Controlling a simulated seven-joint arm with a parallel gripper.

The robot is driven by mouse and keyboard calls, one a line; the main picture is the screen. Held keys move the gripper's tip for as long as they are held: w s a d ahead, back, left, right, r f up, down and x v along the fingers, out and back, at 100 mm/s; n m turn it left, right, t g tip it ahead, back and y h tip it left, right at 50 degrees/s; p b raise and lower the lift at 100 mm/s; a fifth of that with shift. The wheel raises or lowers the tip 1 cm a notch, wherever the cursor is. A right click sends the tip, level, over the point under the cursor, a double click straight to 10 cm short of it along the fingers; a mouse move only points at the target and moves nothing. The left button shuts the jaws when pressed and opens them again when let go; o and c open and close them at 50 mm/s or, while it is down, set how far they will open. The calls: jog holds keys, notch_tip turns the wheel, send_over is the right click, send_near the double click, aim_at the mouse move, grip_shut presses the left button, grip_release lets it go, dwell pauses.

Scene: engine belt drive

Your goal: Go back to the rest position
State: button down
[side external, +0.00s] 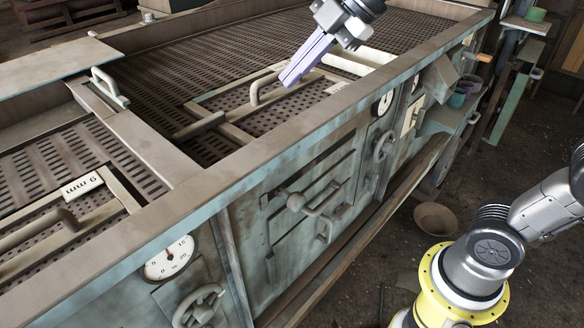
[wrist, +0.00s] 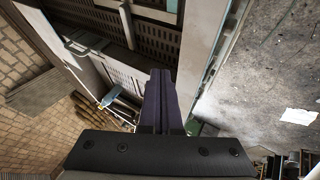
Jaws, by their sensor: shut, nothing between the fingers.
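My gripper (side external: 287,80) has long purple fingers and is shut and empty. In the side view it comes in from the top and points down and to the left, over the perforated trays of a large grey-green machine (side external: 300,205). Its tips appear close to a tray handle (side external: 268,87); I cannot tell the exact gap. In the wrist view the purple fingers (wrist: 160,78) lie together in the middle, with the machine's edge (wrist: 205,45) beyond them. No belt or pulley is clearly visible.
A tray labelled 9 mm (side external: 82,185) lies at the lower left, and a raised handle (side external: 110,87) stands near it. Gauges (side external: 169,258) and levers stick out of the machine's front. A brown bowl (side external: 435,219) is on the floor. The floor around it is mostly clear.

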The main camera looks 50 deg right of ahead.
jog(key=s+d+f+m+h, duration=0.2)
jog(key=s+d+f+m, duration=0.3)
jog(key=s+m, duration=0.4)
jog(key=s+d+f+m+h, duration=0.2)
jog(key=s+d+f+m, duration=0.3)
jog(key=s+f+m, duration=0.2)
jog(key=shift+s+d+f+m+g+h, duration=0.35)
jog(key=shift+s+m, duration=0.65)
jog(key=shift+s, duration=0.45)
jog(key=shift+a, duration=0.1)
